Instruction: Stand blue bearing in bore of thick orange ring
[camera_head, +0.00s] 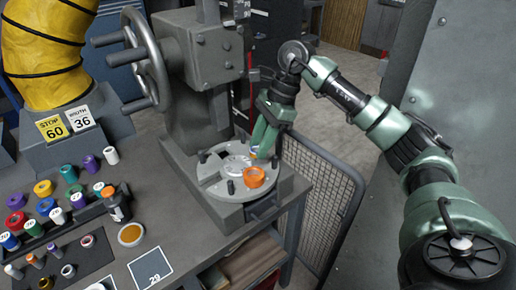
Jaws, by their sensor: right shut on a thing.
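The thick orange ring (254,178) lies on the round grey plate of the press, near its front edge, with its bore facing up. My right gripper (259,152) points down just above and behind the ring, over the plate. It is shut on a small piece with a bit of blue and white showing, which I take to be the blue bearing (253,153). The fingers hide most of it. It appears to be above the ring, but I cannot tell the exact gap. My left gripper is not in view.
The round plate (213,183) has several dark upright pegs. The press column and handwheel (147,60) stand behind. A mesh guard (318,185) stands right.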

